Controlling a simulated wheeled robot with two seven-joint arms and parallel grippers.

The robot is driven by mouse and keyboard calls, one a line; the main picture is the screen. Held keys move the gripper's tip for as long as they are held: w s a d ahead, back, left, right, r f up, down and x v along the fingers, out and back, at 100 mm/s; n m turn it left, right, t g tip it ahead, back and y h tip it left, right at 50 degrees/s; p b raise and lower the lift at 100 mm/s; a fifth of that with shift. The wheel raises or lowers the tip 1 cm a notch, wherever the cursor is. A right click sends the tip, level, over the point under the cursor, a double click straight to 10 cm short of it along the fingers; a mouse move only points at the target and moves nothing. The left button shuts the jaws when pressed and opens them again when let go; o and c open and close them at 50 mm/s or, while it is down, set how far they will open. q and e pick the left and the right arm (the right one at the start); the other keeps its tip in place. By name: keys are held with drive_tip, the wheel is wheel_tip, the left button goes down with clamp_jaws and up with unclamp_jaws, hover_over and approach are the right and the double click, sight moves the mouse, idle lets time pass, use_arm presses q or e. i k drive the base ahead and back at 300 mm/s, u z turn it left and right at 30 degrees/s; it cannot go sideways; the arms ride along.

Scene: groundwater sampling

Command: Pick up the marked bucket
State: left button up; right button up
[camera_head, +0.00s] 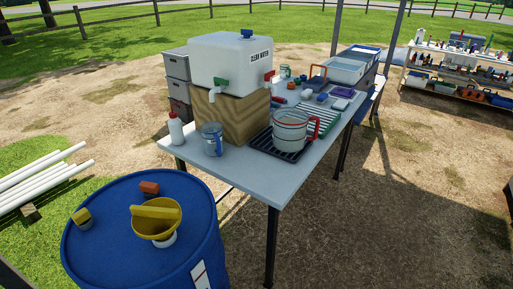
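A pale bucket (290,133) with a red band at the rim and a red handle on its right side stands upright on a black ribbed tray (263,146) near the table's front right edge. It is the likeliest marked bucket, though I cannot make out any writing on it. A smaller clear jug (211,134) with a blue handle stands to its left on the table. Neither of my grippers shows in the head view, and nothing is touching the bucket.
A white water tank (230,65) with taps sits on a wooden block (232,118) left of the bucket. A blue barrel (95,235) with a yellow funnel (156,219) stands at front left. Bare ground lies right of the table (235,178).

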sight(295, 130)
drive_tip(key=u, duration=0.3)
drive_tip(key=k, duration=0.5)
drive_tip(key=z, duration=1.05)
drive_tip(key=i, duration=2.4)
drive_tip(key=u, duration=1.2)
